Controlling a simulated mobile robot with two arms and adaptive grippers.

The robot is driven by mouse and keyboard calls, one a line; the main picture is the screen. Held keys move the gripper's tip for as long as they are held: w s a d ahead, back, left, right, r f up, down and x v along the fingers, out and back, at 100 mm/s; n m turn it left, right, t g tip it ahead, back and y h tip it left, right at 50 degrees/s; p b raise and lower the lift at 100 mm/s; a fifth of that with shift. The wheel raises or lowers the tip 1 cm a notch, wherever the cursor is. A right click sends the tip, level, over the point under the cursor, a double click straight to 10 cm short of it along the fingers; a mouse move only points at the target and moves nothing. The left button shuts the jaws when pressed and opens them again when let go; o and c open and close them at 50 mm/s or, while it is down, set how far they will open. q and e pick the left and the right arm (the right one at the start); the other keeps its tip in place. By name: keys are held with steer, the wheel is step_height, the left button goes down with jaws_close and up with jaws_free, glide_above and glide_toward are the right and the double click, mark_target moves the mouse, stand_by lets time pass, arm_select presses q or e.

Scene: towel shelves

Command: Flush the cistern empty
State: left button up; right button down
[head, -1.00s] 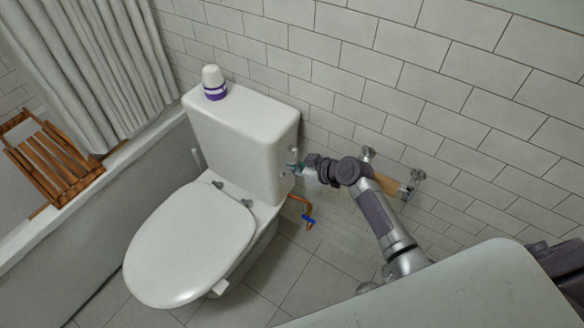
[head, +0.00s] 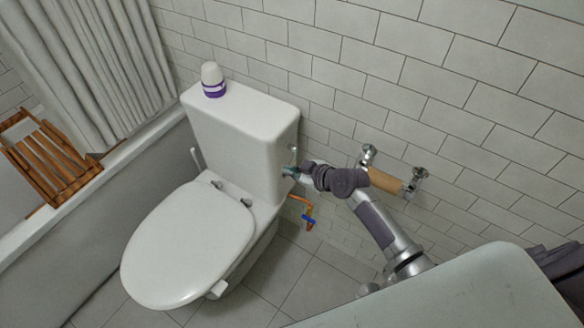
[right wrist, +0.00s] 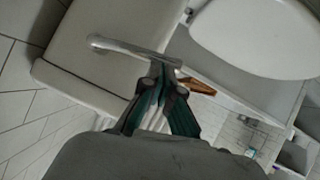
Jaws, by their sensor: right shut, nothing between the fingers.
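The white cistern (head: 240,135) stands against the tiled wall behind the toilet bowl, its lid closed. In the right wrist view its wall (right wrist: 95,75) carries a metal flush lever (right wrist: 130,48). My right gripper (head: 288,171) is at the cistern's right side, low on that face. In the right wrist view the gripper (right wrist: 161,72) is shut and empty, its tips right at the lever's free end. I cannot tell whether they touch it. In the head view the lever is small and mostly hidden near the gripper. My left gripper is not in view.
A white and purple bottle (head: 212,80) stands on the cistern lid. The toilet seat (head: 190,243) is closed. A paper roll holder (head: 390,180) is on the wall beside my right arm. A copper pipe with a blue valve (head: 308,218) is below the gripper. The bathtub (head: 100,225) is left.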

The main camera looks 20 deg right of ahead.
steer(key=shift+d+f+n+t+h+b, duration=0.1)
steer(key=shift+f+n+t+h+b, duration=0.35)
steer(key=shift+f, duration=0.4)
steer(key=shift+f+n+t+h+b, duration=0.25)
steer(key=shift+f+n+b, duration=0.25)
steer(key=shift+f, duration=0.35)
